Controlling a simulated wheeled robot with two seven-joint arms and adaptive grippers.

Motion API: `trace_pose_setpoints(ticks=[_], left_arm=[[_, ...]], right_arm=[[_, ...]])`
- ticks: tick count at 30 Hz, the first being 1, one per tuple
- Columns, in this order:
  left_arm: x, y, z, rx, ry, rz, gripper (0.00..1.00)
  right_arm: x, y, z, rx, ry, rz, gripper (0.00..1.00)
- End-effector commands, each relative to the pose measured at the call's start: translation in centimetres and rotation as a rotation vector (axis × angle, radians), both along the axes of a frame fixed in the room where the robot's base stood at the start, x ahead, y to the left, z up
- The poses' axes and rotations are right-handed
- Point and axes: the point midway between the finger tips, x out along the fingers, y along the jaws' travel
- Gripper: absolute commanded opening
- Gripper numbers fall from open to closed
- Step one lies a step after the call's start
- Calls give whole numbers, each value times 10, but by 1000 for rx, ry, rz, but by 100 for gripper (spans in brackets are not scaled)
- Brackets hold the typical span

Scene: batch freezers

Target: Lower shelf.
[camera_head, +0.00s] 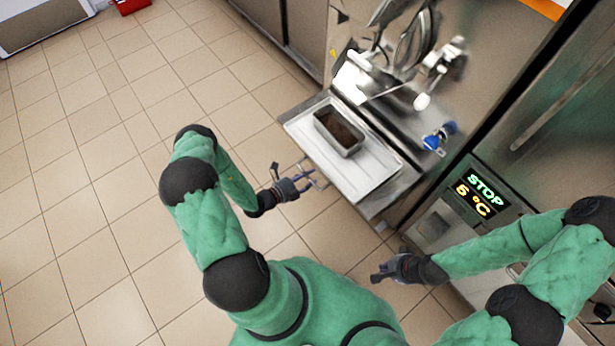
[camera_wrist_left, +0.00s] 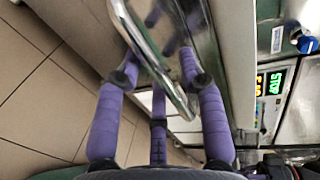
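The shelf (camera_head: 325,170) is a metal ledge on the front of the freezer. A white tray on it holds a dark-filled metal pan (camera_head: 340,131). A bent metal bar handle (camera_head: 307,179) sticks out from the shelf's left side; it also shows in the left wrist view (camera_wrist_left: 150,60). My left gripper (camera_head: 304,180) is at this bar. In the left wrist view its purple fingers (camera_wrist_left: 156,72) are spread, with the bar passing between them; a firm grip is not visible. My right gripper (camera_head: 380,276) is in front of the control panel, apart from the shelf, its finger opening unclear.
The freezer front (camera_head: 455,45) with its spout and levers rises behind the shelf. A lit panel (camera_head: 481,191) reads STOP and 5 °C to the right. Tiled floor (camera_head: 90,180) is clear at the left. A red object (camera_head: 130,5) lies far back.

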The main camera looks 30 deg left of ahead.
Motion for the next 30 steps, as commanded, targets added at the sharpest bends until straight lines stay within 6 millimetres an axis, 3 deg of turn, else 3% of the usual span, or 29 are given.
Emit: trace_pose_setpoints(ticks=[1,3,13,30], left_arm=[[0,0,0,0,0,0,20],[0,0,0,0,0,0,0],[0,0,-10,0,1,0,0],[-1,0,-103,-1,1,0,0]], right_arm=[[0,0,0,0,0,0,0],[0,0,0,0,0,0,0],[0,0,-7,0,0,0,0],[0,0,-75,0,0,0,0]])
